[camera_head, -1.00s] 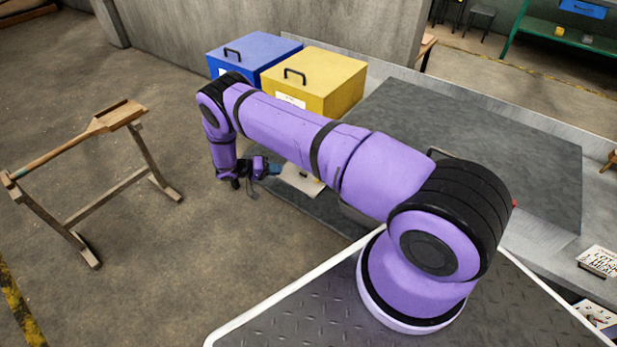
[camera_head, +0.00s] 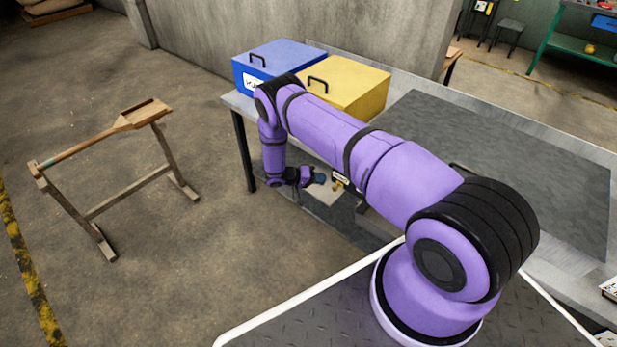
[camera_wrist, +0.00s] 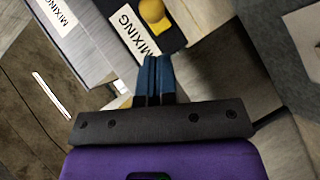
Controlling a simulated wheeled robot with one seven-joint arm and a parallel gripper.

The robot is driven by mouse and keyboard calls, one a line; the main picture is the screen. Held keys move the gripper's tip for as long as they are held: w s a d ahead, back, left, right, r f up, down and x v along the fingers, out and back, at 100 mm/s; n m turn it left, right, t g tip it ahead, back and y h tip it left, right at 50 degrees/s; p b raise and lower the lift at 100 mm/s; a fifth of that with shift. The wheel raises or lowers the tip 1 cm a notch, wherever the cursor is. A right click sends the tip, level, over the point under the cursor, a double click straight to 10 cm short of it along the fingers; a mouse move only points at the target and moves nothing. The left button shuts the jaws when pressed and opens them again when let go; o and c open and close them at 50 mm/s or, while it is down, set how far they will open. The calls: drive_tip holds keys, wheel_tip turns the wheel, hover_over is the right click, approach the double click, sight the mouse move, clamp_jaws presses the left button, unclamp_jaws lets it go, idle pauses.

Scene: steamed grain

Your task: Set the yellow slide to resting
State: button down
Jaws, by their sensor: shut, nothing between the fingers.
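The yellow slide (camera_wrist: 154,14) shows in the wrist view as a small rounded yellow knob on a dark plate at the top edge. A white label (camera_wrist: 134,32) reading MIXING sits beside it. In the head view the slide is a tiny yellow spot (camera_head: 338,187) under the table's near side, just right of my gripper (camera_head: 320,178). My gripper is shut and empty; its blue fingertips (camera_wrist: 155,60) lie together in the wrist view, pointing toward the label and just short of the knob. Whether they touch the plate I cannot tell. No RESTING label is readable.
A blue box (camera_head: 280,58) and a yellow box (camera_head: 360,85) with handles stand on the grey table (camera_head: 500,150). A wooden stand (camera_head: 130,190) bearing a paddle (camera_head: 95,143) is at left. A second MIXING label (camera_wrist: 58,12) shows in the wrist view. Floor between is clear.

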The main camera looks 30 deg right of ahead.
drive_tip(key=shift+s+d+f, duration=0.25)
drive_tip(key=shift+s+f, duration=0.1)
drive_tip(key=shift+s, duration=0.3)
drive_tip(key=shift+s+d+f, duration=0.25)
drive_tip(key=shift+s+f, duration=0.1)
drive_tip(key=shift+s, duration=0.3)
drive_tip(key=s+d, duration=0.4)
drive_tip(key=s, duration=0.7)
drive_tip(key=w+d+v, duration=0.1)
drive_tip(key=w+v, duration=0.1)
drive_tip(key=v, duration=1.1)
drive_tip(key=shift+w+r, duration=0.35)
drive_tip(key=shift+r, duration=0.1)
